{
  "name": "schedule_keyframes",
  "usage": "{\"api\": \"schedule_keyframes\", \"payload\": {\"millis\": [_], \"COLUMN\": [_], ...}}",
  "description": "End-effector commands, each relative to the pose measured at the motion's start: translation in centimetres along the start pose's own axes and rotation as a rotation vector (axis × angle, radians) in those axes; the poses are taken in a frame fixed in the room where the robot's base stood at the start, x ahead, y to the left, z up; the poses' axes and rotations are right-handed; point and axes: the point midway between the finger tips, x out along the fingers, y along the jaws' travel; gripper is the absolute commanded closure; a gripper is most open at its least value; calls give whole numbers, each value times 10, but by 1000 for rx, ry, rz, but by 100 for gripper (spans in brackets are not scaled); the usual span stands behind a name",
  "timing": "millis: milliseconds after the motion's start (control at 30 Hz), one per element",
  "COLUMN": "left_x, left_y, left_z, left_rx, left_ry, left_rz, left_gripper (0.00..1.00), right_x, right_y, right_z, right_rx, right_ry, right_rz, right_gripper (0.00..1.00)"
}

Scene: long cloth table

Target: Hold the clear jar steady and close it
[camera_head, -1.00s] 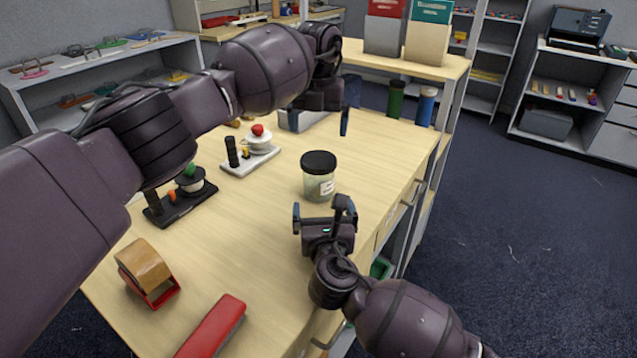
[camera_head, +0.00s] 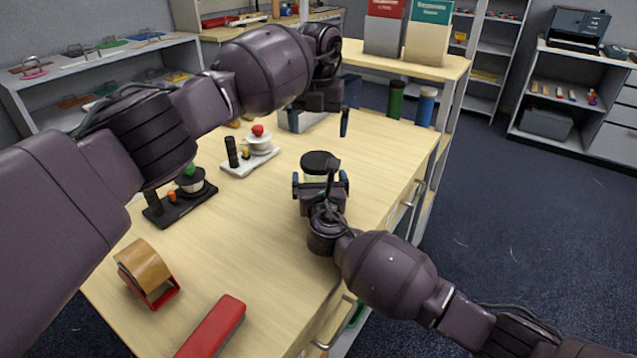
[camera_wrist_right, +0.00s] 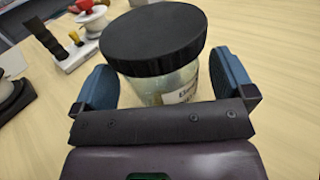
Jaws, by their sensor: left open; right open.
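The clear jar (camera_head: 317,173) stands upright on the wooden table with its black lid (camera_head: 320,160) on top. In the right wrist view the jar (camera_wrist_right: 172,84) has a white label, and the lid (camera_wrist_right: 152,38) covers its mouth; I cannot tell how tightly it sits. My right gripper (camera_head: 321,180) is open at the jar's near side. Its blue fingers (camera_wrist_right: 166,82) stand on either side of the jar body, below the lid, with gaps showing. My left gripper (camera_head: 323,118) is open and empty, above the table beyond the jar.
A white stand with a red knob (camera_head: 250,160) and a dark stand with a green knob (camera_head: 182,198) are left of the jar. A tape dispenser (camera_head: 147,272) and a red stapler-like object (camera_head: 212,328) lie nearer. Green (camera_head: 396,99) and blue (camera_head: 426,106) bottles stand at the back.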

Motion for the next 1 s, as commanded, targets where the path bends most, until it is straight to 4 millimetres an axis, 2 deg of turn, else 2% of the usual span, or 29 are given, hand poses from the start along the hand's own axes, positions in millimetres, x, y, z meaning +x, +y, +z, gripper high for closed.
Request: {"api": "schedule_keyframes", "payload": {"millis": [300, 367, 900, 1000], "left_x": [0, 0, 0, -2], "left_y": [0, 0, 0, 0], "left_z": [0, 0, 0, 0], "left_rx": [0, 0, 0, 0], "left_ry": [0, 0, 0, -1], "left_rz": [0, 0, 0, 0], "left_gripper": [0, 0, 0, 0], "right_x": [1, 1, 1, 1], "right_y": [0, 0, 0, 0], "right_z": [0, 0, 0, 0], "right_rx": [0, 0, 0, 0], "right_ry": [1, 1, 1, 1], "right_rz": [0, 0, 0, 0], "right_gripper": [0, 8, 90, 91]}}
